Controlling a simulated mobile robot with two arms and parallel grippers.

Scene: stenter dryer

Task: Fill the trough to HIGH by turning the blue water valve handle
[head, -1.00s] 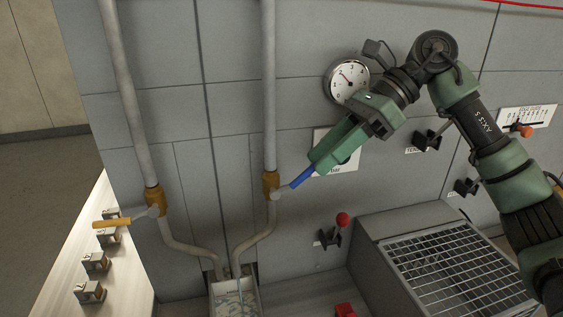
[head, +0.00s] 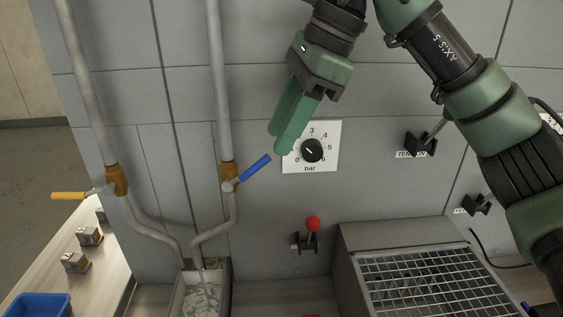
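The blue water valve handle (head: 255,168) points up and to the right from its brass valve (head: 229,176) on the right-hand pipe. The trough (head: 226,290) is at the bottom, cut by the picture edge. A thin stream falls from the pipe end into it, and pale rippled water shows inside. No level mark is readable. My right gripper (head: 279,141) is above and to the right of the handle, apart from it. Its two green fingers show a narrow gap and hold nothing. My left gripper is not in view.
A yellow-handled valve (head: 117,180) is on the left pipe. A bar dial (head: 312,150) sits close to my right fingertips. A red-knobbed lever (head: 312,225) and a grated box (head: 430,285) are lower right. A blue bin (head: 38,305) is at bottom left.

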